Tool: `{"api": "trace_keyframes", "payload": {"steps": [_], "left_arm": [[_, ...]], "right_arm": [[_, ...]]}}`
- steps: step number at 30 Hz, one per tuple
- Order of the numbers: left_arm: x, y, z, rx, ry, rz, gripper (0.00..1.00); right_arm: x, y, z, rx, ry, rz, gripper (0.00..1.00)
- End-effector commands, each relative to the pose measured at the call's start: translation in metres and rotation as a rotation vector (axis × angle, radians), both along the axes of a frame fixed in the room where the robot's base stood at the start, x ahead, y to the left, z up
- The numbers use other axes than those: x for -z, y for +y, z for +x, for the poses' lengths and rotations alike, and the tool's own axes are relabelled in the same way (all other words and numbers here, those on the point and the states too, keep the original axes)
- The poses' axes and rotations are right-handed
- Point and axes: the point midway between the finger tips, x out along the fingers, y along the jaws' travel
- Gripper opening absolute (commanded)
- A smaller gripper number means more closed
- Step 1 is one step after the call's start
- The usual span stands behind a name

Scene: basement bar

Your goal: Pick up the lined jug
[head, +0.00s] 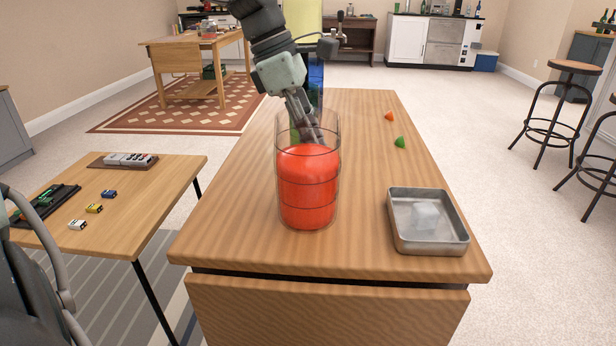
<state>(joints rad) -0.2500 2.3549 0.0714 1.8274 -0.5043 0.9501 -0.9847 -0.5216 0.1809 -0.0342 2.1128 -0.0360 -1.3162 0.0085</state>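The lined jug is a tall clear cylinder (308,187) with dark rings around it, filled most of the way with red. It stands upright near the middle of the wooden table (240,235). One gripper (312,132) reaches down from the top of the head view, its arm entering slightly left of centre; I take it as my left. Its fingers overlap the jug's upper part and show through the clear wall. I cannot tell whether they are inside or behind the jug, or how far apart they are. My other gripper is not in view.
A metal tray (440,246) with a pale translucent block (426,217) sits right of the jug. A green piece (400,142) and an orange piece (389,117) lie farther back. A blue thing (315,72) stands behind the arm. A side table (150,208) is at left.

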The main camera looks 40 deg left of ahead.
Motion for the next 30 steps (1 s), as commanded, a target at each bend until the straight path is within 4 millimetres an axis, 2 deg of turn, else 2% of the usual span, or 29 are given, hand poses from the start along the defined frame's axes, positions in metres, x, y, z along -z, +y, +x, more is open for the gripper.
{"api": "trace_keyframes", "payload": {"steps": [1, 5, 30], "left_arm": [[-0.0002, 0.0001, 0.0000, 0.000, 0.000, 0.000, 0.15], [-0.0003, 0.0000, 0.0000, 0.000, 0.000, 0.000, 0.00], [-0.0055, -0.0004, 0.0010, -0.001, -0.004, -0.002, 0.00]], "right_arm": [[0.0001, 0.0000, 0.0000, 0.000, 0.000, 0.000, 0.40], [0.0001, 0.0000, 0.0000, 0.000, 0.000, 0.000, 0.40], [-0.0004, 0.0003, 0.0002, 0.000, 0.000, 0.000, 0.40]]}}
